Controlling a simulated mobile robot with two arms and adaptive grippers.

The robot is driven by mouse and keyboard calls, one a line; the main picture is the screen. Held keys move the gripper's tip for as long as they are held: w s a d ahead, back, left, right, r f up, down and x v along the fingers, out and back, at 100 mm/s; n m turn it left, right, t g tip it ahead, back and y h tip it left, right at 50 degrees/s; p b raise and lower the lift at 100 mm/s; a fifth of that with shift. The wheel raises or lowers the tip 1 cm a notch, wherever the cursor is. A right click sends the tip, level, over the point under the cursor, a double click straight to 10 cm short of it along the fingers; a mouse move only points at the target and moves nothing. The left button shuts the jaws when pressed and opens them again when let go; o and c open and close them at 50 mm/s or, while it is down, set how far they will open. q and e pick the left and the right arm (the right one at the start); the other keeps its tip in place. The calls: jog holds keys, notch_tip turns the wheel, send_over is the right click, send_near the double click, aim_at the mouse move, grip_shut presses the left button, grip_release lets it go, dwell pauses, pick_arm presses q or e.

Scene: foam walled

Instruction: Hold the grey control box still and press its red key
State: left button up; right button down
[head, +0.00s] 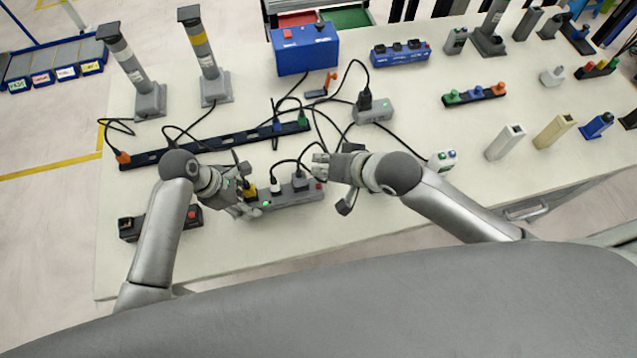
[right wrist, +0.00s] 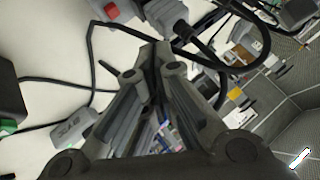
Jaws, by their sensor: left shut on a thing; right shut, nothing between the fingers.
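The grey control box (head: 297,195) is a long strip near the table's front edge, with plugs in its top and a red key (head: 319,185) at its right end. My left gripper (head: 247,205) is shut on the box's left end, by a green light. My right gripper (head: 322,168) is shut and empty, just above and behind the red key in the head view. In the right wrist view, the red key (right wrist: 112,10) shows at the top edge, apart from the shut fingertips (right wrist: 152,55). Most of the box is out of that view.
Black cables run behind the box to a long black strip (head: 205,145) and a smaller grey box (head: 374,110). A black device (head: 130,228) lies left of my left gripper. A blue box (head: 305,52) stands at the back. The table front right of centre is mostly clear.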

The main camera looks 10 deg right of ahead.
send_over(322, 185)
jog(key=shift+a+f, duration=0.1)
jog(key=shift+f, duration=1.95)
jog(key=shift+f, duration=0.4)
jog(key=shift+f, duration=0.5)
dwell(0.5)
jog(key=shift+r, duration=0.9)
notch_tip(322, 185, up, 5)
jog(key=shift+r, duration=0.1)
dwell(0.3)
